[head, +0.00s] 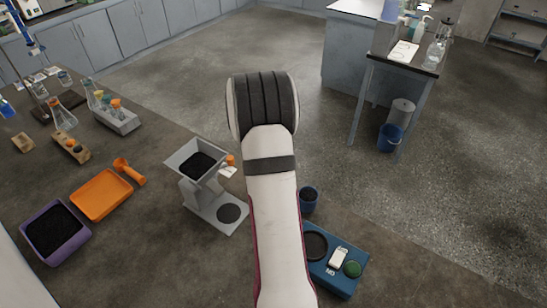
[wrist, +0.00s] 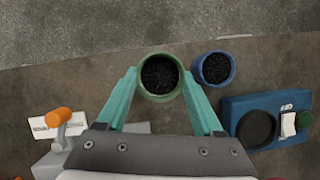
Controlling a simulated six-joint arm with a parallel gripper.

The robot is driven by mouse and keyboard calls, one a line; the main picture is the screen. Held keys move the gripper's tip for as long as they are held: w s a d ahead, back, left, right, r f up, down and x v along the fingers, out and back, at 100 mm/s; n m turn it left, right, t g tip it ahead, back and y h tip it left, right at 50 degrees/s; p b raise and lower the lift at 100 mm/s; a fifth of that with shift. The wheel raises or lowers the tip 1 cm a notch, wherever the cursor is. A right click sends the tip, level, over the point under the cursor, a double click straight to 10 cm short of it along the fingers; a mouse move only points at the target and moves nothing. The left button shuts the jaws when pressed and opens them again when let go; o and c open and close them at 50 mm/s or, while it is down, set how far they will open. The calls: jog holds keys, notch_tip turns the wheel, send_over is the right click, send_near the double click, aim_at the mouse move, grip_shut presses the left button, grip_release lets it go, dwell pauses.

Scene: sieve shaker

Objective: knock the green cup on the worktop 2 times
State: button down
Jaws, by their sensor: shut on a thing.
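The green cup (wrist: 160,98) is in the top middle of the wrist view, its mouth toward the camera and dark granules inside. My gripper (wrist: 159,74) is shut on it, one teal finger on each side. In the head view my own arm hides the cup and the fingers. Whether the cup's base touches the worktop (wrist: 60,88) or is just above it, I cannot tell. The brown worktop also shows in the head view (head: 140,220).
A blue cup (wrist: 213,68) of dark granules stands close right of the green cup. Right of that is a blue device (wrist: 237,108) with a black disc and green button. A grey stand with a hopper (head: 200,165) is left. The worktop's far edge is close.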

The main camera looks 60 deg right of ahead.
jog(key=shift+f, duration=0.85)
jog(key=shift+a+f, duration=0.15)
jog(key=shift+f, duration=2.5)
jog(key=shift+r, duration=2.15)
jog(key=s+r+n+t, duration=0.1)
jog(key=s+r+n, duration=0.1)
jog(key=s+r, duration=0.7)
jog(key=w+f, duration=0.8)
jog(key=shift+w+f, duration=0.1)
jog(key=shift+w, duration=0.15)
jog(key=shift+w+f, duration=0.15)
jog(key=shift+f, duration=0.95)
jog(key=shift+w+f, duration=0.1)
jog(key=shift+f, duration=0.95)
